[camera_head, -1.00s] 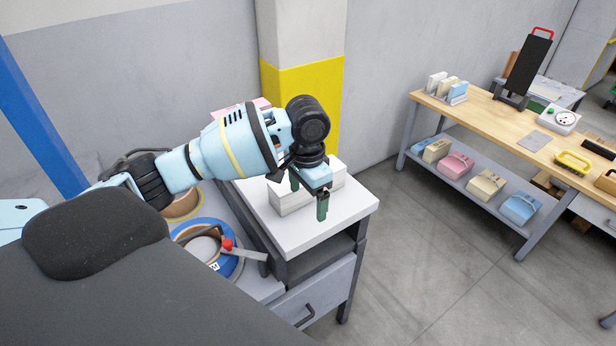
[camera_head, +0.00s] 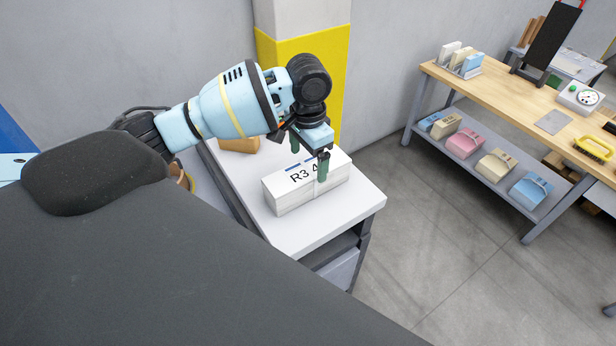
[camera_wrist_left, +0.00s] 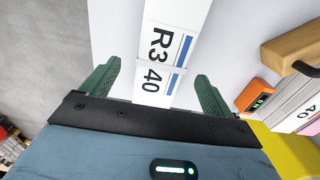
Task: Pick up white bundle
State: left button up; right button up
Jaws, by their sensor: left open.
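The white bundle (camera_head: 292,204) lies on the white top of a small cabinet (camera_head: 322,226). It is a long block with "R3 40" printed on its top, a blue stripe and a band around it. My left gripper (camera_head: 309,158) is open, pointing down just above the bundle's top. In the left wrist view, the bundle (camera_wrist_left: 168,50) lies between the spread green fingers of the gripper (camera_wrist_left: 159,76), with a gap on each side. I cannot tell whether the fingertips reach below its top. My right gripper is not in view.
A tan block (camera_head: 240,145) sits behind the bundle; an orange device (camera_wrist_left: 257,97) shows near it in the wrist view. A wall and yellow pillar (camera_head: 300,75) stand behind. A wooden workbench (camera_head: 500,85) with coloured bundles on its lower shelf stands right, across open floor.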

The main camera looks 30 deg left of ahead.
aim_at(308, 169)
pick_arm(q)
jog(key=shift+f, duration=0.95)
jog(key=shift+a+f, duration=0.1)
jog(key=shift+f, duration=1.85)
jog(key=shift+w+f, duration=0.1)
jog(key=shift+f, duration=0.45)
jog(key=shift+c, duration=0.2)
jog(key=c, duration=1.7)
jog(key=shift+r, duration=0.1)
jog(key=shift+c, duration=0.5)
jog(key=shift+w+r, duration=0.1)
